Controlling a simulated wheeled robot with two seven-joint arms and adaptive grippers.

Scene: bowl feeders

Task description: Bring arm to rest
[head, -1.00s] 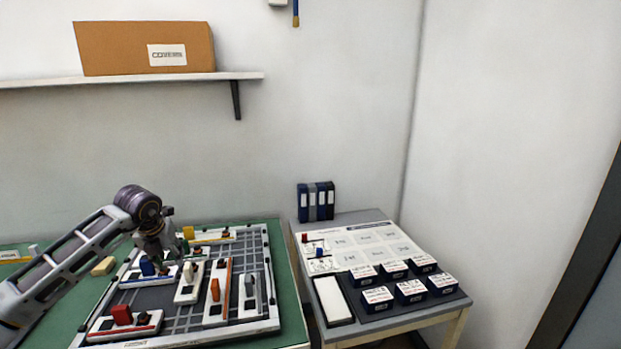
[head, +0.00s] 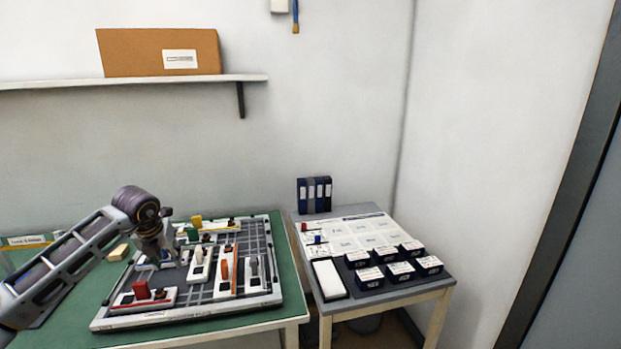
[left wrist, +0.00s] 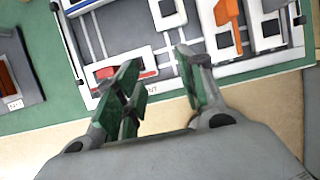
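My left arm comes in from the left in the head view. Its gripper (head: 155,256) is above the left side of a grey board (head: 190,312) that carries several white plates with coloured blocks. In the left wrist view the gripper (left wrist: 158,78) has its green-padded fingers spread apart with nothing between them. Below the fingers show the board's front edge and a white plate with a red block (left wrist: 106,72). The gripper hides part of a plate with a blue block in the head view. My right arm and gripper are not in view.
The board lies on a green-topped table (head: 268,318). A shelf (head: 200,78) with a cardboard box (head: 150,52) is above.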

